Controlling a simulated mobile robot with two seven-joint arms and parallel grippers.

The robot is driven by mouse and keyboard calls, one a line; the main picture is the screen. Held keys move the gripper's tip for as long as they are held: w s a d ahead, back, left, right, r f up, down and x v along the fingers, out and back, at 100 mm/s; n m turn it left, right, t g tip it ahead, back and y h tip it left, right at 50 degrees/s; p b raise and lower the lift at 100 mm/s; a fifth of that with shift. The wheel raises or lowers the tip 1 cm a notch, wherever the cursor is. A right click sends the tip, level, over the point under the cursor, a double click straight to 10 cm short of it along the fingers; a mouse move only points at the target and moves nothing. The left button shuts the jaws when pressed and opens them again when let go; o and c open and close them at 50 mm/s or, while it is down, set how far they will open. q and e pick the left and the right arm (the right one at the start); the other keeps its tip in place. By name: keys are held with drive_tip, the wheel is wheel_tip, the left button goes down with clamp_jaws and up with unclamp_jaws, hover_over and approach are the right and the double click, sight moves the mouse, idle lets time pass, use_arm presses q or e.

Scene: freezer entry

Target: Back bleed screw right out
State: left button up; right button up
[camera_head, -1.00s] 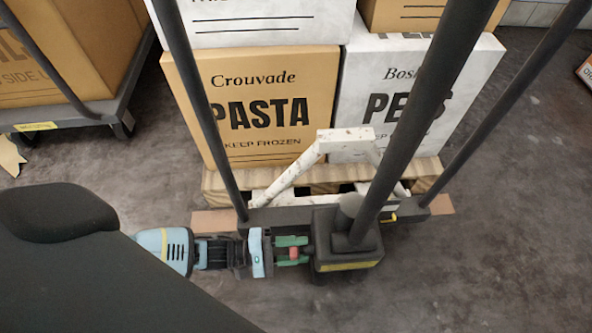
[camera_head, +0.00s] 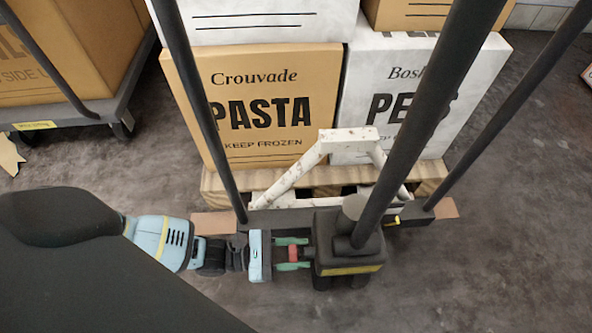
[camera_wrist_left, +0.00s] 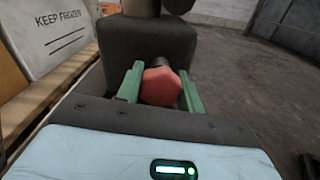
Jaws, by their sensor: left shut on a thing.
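The bleed screw (camera_wrist_left: 161,86) has a red faceted head and sticks out of the dark pump housing of the pallet truck (camera_head: 347,243). It also shows as a small red piece in the head view (camera_head: 293,254). My left gripper (camera_head: 292,254) reaches in from the left, its two green fingers on either side of the red head and shut on it. In the left wrist view the green fingers (camera_wrist_left: 161,84) flank the head, with the dark housing right behind it. The screw's thread is hidden. My right gripper is not in view.
A dark handle post (camera_head: 415,125) rises from the housing, with thinner dark bars on either side. A white frame (camera_head: 292,180) stands before a wooden pallet (camera_head: 228,190) with stacked boxes. A loaded cart (camera_head: 80,110) is at the left.

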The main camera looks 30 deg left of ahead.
use_arm(q)
drive_tip(key=shift+w+d+r+n, duration=0.1)
drive_tip(key=shift+d+n, duration=0.05)
drive_tip(key=shift+n, duration=0.65)
drive_tip(key=o, duration=1)
drive_tip(key=shift+a, duration=0.2)
drive_tip(key=p+v, duration=0.1)
drive_tip(key=v, duration=0.6)
drive_tip(key=shift+s+a, duration=0.15)
drive_tip(key=shift+s, duration=0.1)
